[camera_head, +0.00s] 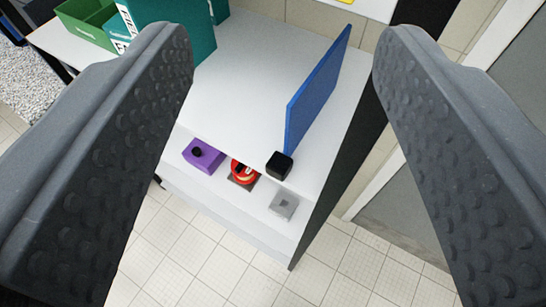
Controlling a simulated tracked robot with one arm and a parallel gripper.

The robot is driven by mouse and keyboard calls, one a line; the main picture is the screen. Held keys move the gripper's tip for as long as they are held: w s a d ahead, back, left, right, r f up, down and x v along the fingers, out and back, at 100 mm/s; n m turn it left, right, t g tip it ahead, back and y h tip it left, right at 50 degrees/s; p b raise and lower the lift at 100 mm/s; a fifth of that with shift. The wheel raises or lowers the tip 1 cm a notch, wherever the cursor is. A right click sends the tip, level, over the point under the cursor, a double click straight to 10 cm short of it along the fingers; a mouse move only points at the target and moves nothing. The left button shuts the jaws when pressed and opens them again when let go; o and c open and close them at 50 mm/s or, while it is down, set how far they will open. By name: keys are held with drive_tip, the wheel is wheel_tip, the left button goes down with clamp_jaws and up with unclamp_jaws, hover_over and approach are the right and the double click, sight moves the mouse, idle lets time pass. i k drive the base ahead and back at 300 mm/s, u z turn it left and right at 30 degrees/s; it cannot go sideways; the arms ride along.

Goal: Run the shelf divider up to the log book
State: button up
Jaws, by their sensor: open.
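A blue upright panel (318,88), which I take to be the shelf divider, stands on the white shelf (245,75) near its right end. A black block (279,165) is at the panel's near end, by the shelf's front edge; I cannot tell if it is joined to the panel. Teal binders (190,25) stand at the upper left; they look like the log book, partly hidden by my left finger. A wide bare stretch of shelf lies between binders and panel. My gripper (283,50) is wide open and empty, its fingers framing the shelf and panel.
Below the shelf's front edge are a purple box with a black knob (203,156), a red round control (243,172) and a grey switch plate (283,204). A green tray (88,22) is at the far left. A dark side panel (335,185) closes the right end.

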sight(302, 110)
drive_tip(key=z, duration=0.2)
drive_tip(key=k, duration=1.2)
drive_tip(key=u, duration=0.95)
drive_tip(key=i, duration=1)
drive_tip(key=z, duration=0.1)
